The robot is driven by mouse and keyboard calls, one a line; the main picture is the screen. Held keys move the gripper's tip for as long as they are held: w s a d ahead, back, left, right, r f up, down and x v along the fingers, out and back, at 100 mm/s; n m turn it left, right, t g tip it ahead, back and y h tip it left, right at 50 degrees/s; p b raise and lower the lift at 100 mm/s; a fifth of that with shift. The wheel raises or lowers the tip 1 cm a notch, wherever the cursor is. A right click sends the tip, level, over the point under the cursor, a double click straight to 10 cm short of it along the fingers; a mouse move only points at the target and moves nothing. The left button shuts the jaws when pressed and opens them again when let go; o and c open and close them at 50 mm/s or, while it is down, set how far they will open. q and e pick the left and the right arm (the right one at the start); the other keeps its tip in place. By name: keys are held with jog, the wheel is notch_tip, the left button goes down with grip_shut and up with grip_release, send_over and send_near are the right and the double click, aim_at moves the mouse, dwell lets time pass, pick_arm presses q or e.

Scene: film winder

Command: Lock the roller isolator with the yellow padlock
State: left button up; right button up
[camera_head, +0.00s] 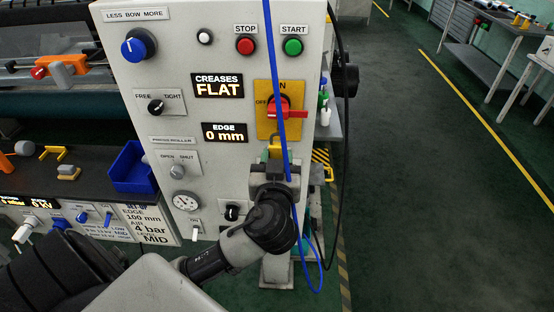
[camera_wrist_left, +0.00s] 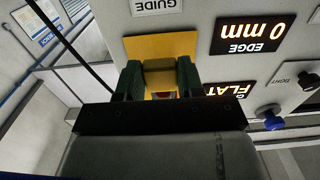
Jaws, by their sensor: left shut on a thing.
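The roller isolator (camera_head: 266,128) is a yellow plate on the right side of the grey panel, marked ON at the top and OFF at the left. Its red handle (camera_head: 292,113) lies level, pointing right. My left gripper (camera_head: 276,160) is just below the plate, shut on the yellow padlock (camera_head: 279,149). In the left wrist view the padlock (camera_wrist_left: 160,76) sits between the dark green fingers, in front of the yellow plate (camera_wrist_left: 160,45). Whether the shackle touches the isolator is hidden. My right gripper is not in view.
A blue cable (camera_head: 276,60) hangs in front of the panel, across the isolator and my left gripper. A black cable (camera_head: 343,130) hangs at the panel's right edge. A blue bin (camera_head: 130,170) stands on the left bench.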

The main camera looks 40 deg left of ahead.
pick_arm(q)
jog(key=shift+w+a, duration=0.1)
jog(key=shift+w, duration=0.1)
jog(key=shift+w+a, duration=0.1)
jog(key=shift+x, duration=1.15)
jog(key=shift+f+b, duration=0.2)
jog(key=shift+b, duration=0.45)
jog(key=shift+w, duration=0.15)
jog(key=shift+w+a+r, duration=0.1)
jog(key=shift+w+a, duration=0.35)
jog(key=shift+w, duration=0.15)
jog(key=shift+f+b, duration=0.3)
jog(key=shift+b, duration=0.25)
dwell(0.5)
